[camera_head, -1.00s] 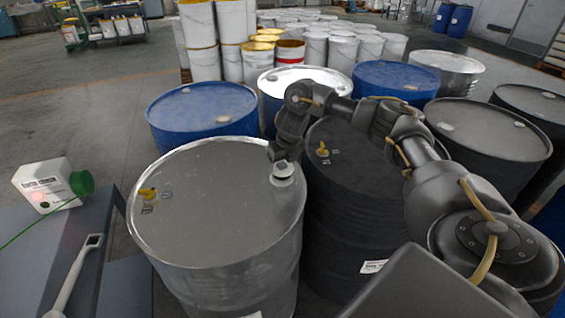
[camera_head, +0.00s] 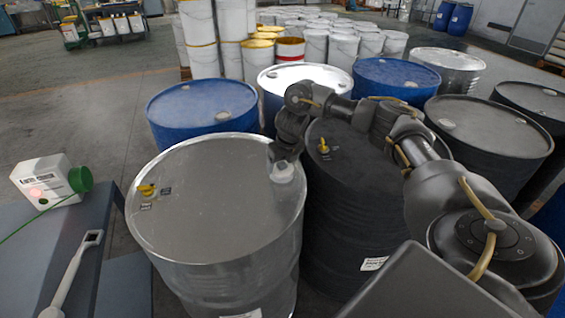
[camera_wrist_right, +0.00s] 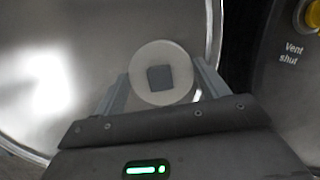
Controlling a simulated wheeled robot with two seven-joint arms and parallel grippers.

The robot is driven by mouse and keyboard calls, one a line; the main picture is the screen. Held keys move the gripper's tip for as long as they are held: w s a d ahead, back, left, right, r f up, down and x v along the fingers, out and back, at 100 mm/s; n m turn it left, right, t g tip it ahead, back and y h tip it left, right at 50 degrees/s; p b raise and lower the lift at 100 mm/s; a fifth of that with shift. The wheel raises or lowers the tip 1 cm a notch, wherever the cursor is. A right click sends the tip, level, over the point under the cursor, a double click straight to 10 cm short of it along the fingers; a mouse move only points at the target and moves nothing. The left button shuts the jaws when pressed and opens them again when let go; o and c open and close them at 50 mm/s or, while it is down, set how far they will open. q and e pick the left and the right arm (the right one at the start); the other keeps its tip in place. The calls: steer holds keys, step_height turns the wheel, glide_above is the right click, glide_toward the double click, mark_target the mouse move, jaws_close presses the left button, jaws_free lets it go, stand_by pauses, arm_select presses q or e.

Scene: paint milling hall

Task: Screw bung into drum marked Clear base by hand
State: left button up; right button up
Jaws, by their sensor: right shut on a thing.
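A bare metal drum (camera_head: 215,200) stands in front of me, its label at the lower front cut off and unreadable. My right gripper (camera_head: 284,160) is over the right edge of its lid, shut on a pale round bung (camera_head: 283,173). In the right wrist view the bung (camera_wrist_right: 178,60) has a dark square recess in its middle and sits between the two fingers of the gripper (camera_wrist_right: 162,88). The bung is at the lid near the rim; how deep it sits in the opening is hidden. My left gripper is not in view.
A yellow vent fitting (camera_head: 146,190) is on the lid's left side. A black drum (camera_head: 335,215) stands close on the right under my arm. Blue drums (camera_head: 200,105) stand behind.

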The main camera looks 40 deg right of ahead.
steer(key=shift+f, duration=0.2)
steer(key=o, duration=1.1)
steer(key=shift+r, duration=0.1)
steer(key=shift+r, duration=0.1)
steer(key=shift+r, duration=0.35)
steer(key=p+v, duration=0.2)
steer(key=v, duration=0.8)
steer(key=shift+s+p, duration=0.1)
steer(key=shift+p, duration=0.3)
steer(key=shift+f, duration=0.1)
